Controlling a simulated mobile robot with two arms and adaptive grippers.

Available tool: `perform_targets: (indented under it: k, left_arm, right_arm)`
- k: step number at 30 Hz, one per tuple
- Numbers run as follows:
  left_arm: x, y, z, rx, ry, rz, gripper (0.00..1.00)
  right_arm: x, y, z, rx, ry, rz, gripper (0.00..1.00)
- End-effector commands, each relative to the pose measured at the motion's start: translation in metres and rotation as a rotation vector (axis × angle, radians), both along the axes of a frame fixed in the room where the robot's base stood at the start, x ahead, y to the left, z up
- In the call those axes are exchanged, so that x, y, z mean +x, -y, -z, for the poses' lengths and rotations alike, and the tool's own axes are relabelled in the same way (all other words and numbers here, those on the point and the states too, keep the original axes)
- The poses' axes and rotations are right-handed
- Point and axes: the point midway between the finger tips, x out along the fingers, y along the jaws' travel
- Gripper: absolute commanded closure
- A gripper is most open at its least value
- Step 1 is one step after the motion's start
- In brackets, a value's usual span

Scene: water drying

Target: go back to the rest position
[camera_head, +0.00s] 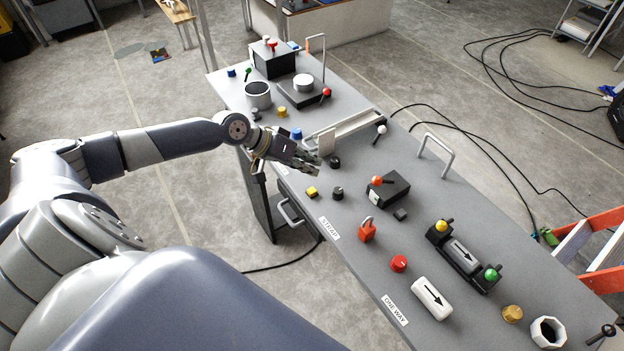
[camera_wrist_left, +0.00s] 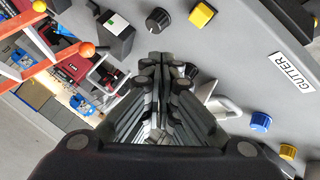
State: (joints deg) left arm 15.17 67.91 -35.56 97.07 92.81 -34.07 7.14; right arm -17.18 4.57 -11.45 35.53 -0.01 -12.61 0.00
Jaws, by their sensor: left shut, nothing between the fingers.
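My left arm reaches in from the left of the head view, over the near edge of the grey workbench (camera_head: 460,250). My left gripper (camera_head: 314,166) is shut and empty, just above the bench beside a white upright plate and a black knob (camera_head: 334,161). In the left wrist view the gripper fingers (camera_wrist_left: 160,62) are together with nothing between them. A black knob (camera_wrist_left: 158,20) and a yellow block (camera_wrist_left: 202,14) lie beyond the fingertips there. My right gripper is not in view.
The bench carries a black box with an orange-topped lever (camera_head: 388,188), a red padlock-like piece (camera_head: 367,231), a white arrow cylinder (camera_head: 432,298) and a grey pot (camera_head: 258,94). An orange ladder (camera_head: 590,228) stands at the right. Cables lie on the floor behind the bench.

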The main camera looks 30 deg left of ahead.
Motion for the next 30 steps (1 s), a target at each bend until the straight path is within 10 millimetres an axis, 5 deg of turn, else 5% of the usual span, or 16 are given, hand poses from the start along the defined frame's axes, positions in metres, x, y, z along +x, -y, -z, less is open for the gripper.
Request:
perform_targets:
  k: [16,20,24,30]
  left_arm:
    - [-0.007,0.013,0.007,0.003,-0.008,0.032,1.00]
    - [-0.037,0.062,0.031,0.022,-0.032,0.157,1.00]
    - [-0.089,0.131,0.059,0.077,-0.039,0.338,1.00]
    - [-0.143,0.188,0.073,0.180,-0.014,0.467,1.00]
  right_arm:
    - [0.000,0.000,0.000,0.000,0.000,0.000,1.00]
    - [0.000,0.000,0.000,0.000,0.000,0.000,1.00]
    - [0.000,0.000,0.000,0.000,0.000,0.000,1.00]
    - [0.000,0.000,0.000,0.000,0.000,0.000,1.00]
